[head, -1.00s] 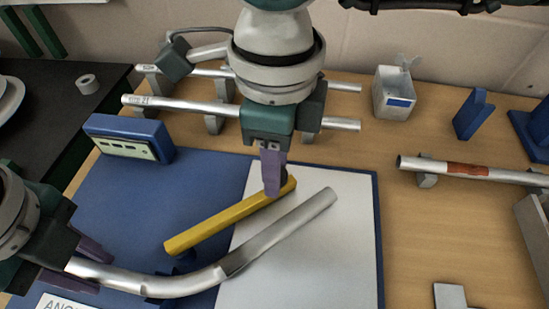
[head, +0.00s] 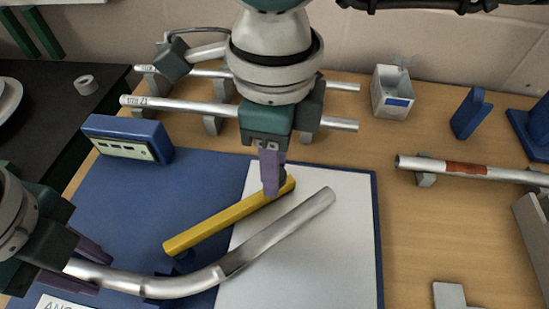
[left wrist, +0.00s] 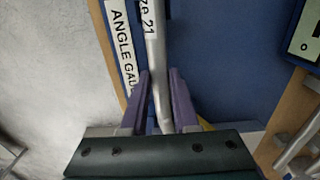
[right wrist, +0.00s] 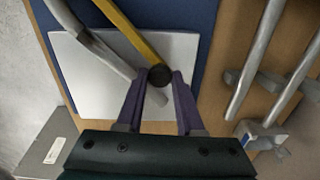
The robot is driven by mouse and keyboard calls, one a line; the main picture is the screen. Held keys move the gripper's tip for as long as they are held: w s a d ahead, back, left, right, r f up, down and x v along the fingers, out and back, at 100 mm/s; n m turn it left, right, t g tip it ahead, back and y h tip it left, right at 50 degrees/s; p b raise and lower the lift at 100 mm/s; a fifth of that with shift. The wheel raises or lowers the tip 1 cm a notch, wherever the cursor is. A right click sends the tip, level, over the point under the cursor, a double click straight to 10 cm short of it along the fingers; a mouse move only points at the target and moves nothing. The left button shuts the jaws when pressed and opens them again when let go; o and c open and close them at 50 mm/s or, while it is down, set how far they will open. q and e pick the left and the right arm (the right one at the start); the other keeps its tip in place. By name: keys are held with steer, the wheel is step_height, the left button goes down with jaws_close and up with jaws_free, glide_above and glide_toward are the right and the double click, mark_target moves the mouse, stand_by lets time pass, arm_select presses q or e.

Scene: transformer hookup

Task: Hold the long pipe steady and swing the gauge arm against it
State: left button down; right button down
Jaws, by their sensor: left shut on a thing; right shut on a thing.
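The long silver pipe (head: 275,236), bent near its middle, lies across the blue gauge board (head: 120,205) and its white plate (head: 340,260). My left gripper (head: 92,268) is shut on the pipe's left end; the left wrist view shows the pipe (left wrist: 157,60) between its fingers. The yellow gauge arm (head: 220,219) lies behind the pipe, with a visible gap between them. My right gripper (head: 272,188) is shut on the dark knob (right wrist: 160,76) at the arm's far end. The arm's pivot end is partly hidden beneath the arm.
A blue box with a display (head: 128,137) stands at the board's back left. Straight pipes (head: 180,105) rest on grey supports behind. A metal box (head: 392,92) stands at the back. Another pipe with a rust-coloured band (head: 465,169) rests on the right. Bare wood lies right of the board.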

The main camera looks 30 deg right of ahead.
steer(key=shift+s+m, duration=0.9)
steer(key=shift+s, duration=0.25)
steer(key=c, duration=0.5)
jaws_free()
steer(key=shift+c, duration=0.2)
step_height(320, 180, up, 12)
